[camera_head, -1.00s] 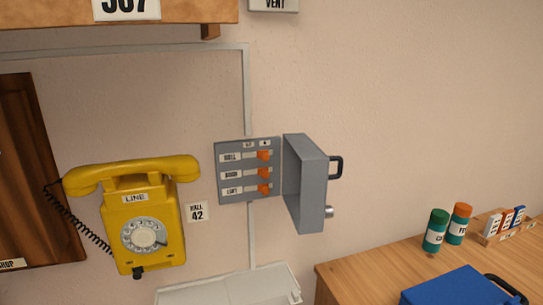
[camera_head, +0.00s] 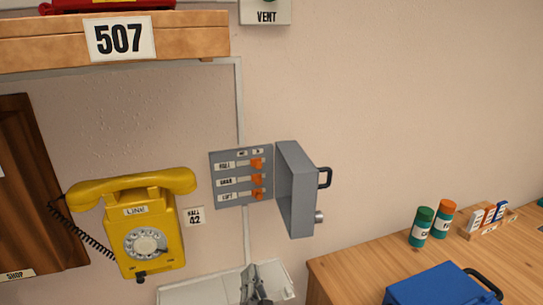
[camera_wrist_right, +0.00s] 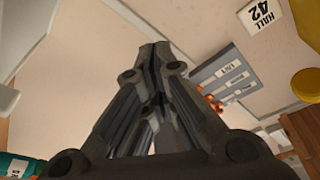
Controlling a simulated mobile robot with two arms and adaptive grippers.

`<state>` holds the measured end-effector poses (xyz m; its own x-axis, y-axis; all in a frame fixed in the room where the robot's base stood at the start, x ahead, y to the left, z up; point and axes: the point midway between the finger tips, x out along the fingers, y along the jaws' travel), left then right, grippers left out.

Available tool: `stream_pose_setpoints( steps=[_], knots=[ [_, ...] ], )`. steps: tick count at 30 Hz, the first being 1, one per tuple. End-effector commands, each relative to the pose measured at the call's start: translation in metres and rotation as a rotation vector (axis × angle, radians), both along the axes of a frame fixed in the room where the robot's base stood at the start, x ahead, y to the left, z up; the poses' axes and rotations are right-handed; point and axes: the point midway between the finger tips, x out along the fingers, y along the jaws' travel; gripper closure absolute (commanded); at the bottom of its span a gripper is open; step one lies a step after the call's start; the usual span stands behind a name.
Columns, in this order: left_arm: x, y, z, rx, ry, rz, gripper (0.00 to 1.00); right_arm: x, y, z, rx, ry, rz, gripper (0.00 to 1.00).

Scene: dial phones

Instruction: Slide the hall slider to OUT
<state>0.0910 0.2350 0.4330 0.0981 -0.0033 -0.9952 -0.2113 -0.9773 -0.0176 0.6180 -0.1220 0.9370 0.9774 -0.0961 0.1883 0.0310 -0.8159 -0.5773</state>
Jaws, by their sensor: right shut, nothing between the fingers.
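A grey slider panel (camera_head: 241,180) is on the wall beside an open grey box door (camera_head: 296,190). It has three rows with white labels too small to read for sure; the top one may be the hall row. Each row has an orange knob, the top one (camera_head: 257,163) at the slot's right end. In the wrist view the panel (camera_wrist_right: 228,77) shows upside down, with orange knobs (camera_wrist_right: 207,96) partly behind my gripper. My right gripper (camera_head: 251,268) is shut and empty, below the panel and apart from it. Its fingers fill the wrist view's middle (camera_wrist_right: 157,52).
A yellow dial phone (camera_head: 148,225) hangs left of the panel. A pale tray (camera_head: 190,292) lies below. A wooden table (camera_head: 340,272) at right bears a blue case (camera_head: 440,290) and two bottles (camera_head: 422,227). The box door juts out right of the panel.

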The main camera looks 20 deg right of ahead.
Motion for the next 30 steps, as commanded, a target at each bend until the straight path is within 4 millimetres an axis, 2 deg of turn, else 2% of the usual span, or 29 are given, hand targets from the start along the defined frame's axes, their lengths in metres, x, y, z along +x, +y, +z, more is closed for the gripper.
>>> stream_pose_setpoints(
  steps=[1,3,6,9,12,15,30],
  knots=[
    [-0.001,0.000,0.014,0.000,0.002,0.000,0.60,0.009,-0.006,0.069,0.100,-0.097,-0.060,1.00],
    [-0.003,0.000,0.022,0.001,0.004,0.000,0.60,0.011,-0.018,0.133,0.244,-0.183,-0.147,1.00],
    [-0.004,0.000,0.033,0.000,0.006,0.000,0.60,0.007,-0.031,0.198,0.440,-0.236,-0.244,1.00],
    [-0.005,0.000,0.041,0.001,0.007,0.000,0.60,0.001,-0.036,0.237,0.599,-0.228,-0.303,1.00],
    [-0.005,0.000,0.046,0.001,0.007,-0.001,0.60,-0.004,-0.035,0.258,0.708,-0.191,-0.330,1.00],
    [-0.005,0.000,0.048,0.001,0.008,-0.001,0.60,-0.008,-0.031,0.268,0.768,-0.156,-0.339,1.00],
    [-0.005,0.000,0.050,0.000,0.008,-0.003,0.60,-0.007,-0.031,0.271,0.796,-0.132,-0.344,1.00]
  ],
)
